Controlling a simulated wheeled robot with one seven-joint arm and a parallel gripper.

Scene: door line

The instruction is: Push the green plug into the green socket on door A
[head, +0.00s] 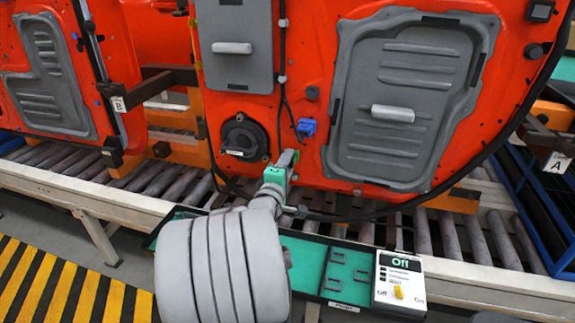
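My gripper (289,158) is in the middle of the head view, in front of the lower edge of the large orange-red door (320,60). Green shows at its wrist and between or beside its small grey fingers. I cannot tell whether that green is the plug or part of the gripper, nor whether the fingers are closed on it. No green socket can be made out; the gripper hides part of the door's lower edge. A blue connector (307,127) sits on the door just above and right of the gripper. A tag "A" (557,162) hangs at the far right.
A green-floored tray (310,257) with grey holders and a control box (400,281) reading "Off" stand in front of the roller conveyor (449,236). A second door (75,70) and tag "B" (118,104) are at left. A black cable (520,105) curves along the right side.

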